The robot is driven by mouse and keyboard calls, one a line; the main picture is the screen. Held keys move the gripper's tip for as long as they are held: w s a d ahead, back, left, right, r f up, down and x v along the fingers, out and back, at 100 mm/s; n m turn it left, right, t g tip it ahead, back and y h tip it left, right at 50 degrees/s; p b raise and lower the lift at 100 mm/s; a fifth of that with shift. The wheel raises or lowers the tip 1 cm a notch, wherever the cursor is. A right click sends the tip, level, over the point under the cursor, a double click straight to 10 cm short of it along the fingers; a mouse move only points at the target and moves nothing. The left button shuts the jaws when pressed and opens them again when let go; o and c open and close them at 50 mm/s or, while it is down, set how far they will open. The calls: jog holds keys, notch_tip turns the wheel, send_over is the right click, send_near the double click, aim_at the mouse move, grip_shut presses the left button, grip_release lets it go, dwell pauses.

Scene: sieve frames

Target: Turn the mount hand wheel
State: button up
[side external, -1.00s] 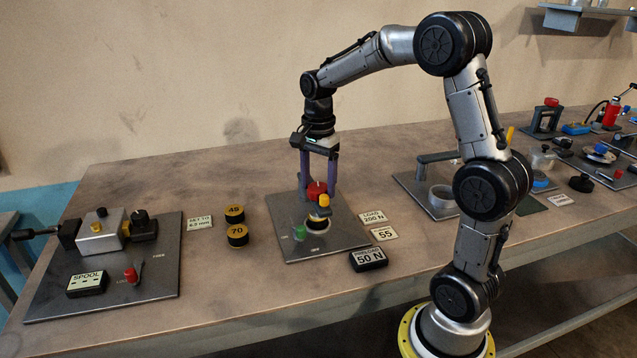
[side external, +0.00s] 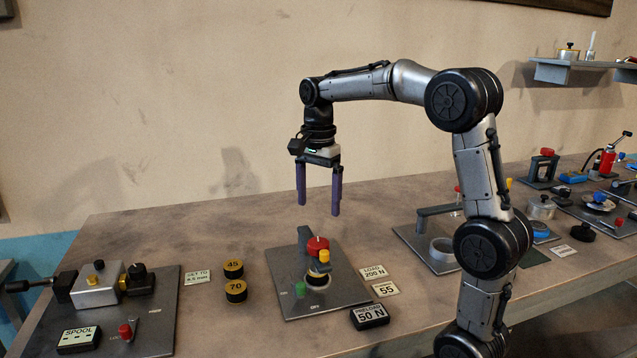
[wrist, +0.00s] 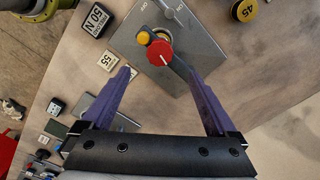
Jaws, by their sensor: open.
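The red hand wheel (side external: 317,245), with a white mark on top, sits on a dark post on the grey mount plate (side external: 348,288). It also shows in the wrist view (wrist: 159,53) near the top centre. In the wrist view, the wheel appears just beyond and between the fingertips (wrist: 160,72).
Black-and-yellow discs marked 45 (side external: 233,268) and 70 (side external: 236,291) stand left of the plate. A 50 N block (side external: 370,316) and small cards lie to the right. A spool fixture (side external: 100,290) is at far left. The table behind the mount is clear.

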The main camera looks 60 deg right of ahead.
aim_at(318, 242)
jog(key=shift+r, duration=2)
notch_tip(318, 242, down, 14)
jog(key=n, duration=2)
jog(key=shift+w+r+n, duration=0.1)
jog(key=shift+r+n, duration=0.05)
jog(key=shift+n, duration=0.15)
jog(key=shift+c, duration=0.3)
jog(key=c, duration=1.3)
jog(key=shift+m, duration=1.6)
jog(key=shift+r, duration=0.1)
